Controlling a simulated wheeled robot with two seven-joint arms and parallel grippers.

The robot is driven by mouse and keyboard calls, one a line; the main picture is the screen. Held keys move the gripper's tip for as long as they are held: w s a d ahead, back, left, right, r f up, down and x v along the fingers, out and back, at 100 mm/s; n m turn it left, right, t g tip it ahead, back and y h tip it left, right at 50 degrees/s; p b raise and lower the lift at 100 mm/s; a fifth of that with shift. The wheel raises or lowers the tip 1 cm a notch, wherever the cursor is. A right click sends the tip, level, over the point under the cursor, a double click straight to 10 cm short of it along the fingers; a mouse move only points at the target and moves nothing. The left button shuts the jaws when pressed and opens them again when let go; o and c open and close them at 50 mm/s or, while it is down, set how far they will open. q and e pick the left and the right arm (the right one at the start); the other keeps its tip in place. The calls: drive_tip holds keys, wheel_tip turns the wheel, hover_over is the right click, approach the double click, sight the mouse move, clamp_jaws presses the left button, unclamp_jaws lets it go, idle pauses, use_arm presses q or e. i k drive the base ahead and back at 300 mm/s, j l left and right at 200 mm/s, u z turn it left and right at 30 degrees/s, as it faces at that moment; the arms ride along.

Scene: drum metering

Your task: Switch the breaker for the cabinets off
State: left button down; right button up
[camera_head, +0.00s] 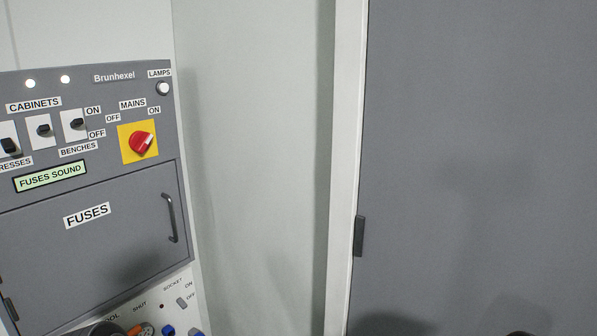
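The grey Brunhexel panel (120,95) is at the left. Three breakers sit in a row on it, with ON and OFF labels to the right of the row. The CABINETS label (33,104) is above the middle breaker (44,130), a black toggle on a white plate. I cannot tell for sure which way that toggle is thrown. The right breaker (75,124) has the BENCHES label under it. The left breaker (9,146), above a label ending in RESSES, is partly cut off by the picture edge. Neither gripper can be made out.
A red MAINS knob (141,143) on a yellow plate is right of the breakers. Below are a lit FUSES SOUND display (50,176) and a closed FUSES door with a handle (170,218). A big grey door (470,150) fills the right. Colored parts line the lower left edge.

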sight(42, 129)
drive_tip(key=u, duration=1.2)
